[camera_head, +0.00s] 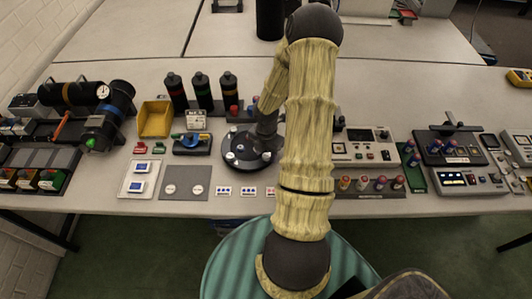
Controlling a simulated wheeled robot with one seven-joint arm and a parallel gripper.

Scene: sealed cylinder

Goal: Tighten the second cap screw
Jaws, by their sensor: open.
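A round black fixture (246,164), which looks like the cylinder with its cap, stands on the table left of my arm. Several small pale screw heads (230,155) show on its top. Which of them is the second cap screw I cannot tell. My gripper (266,134) is a dark shape over the right part of the fixture, at the end of my yellowish sleeved arm. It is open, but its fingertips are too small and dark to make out. Whether it touches a screw I cannot tell. My arm hides the area just right of the fixture.
Left of the fixture are a grey plate (185,196) with two discs, a yellow bin (155,120) and several dark bottles (202,90). Control boxes (362,150) and a row of knobs (371,184) stand on the right. The table behind is mostly clear.

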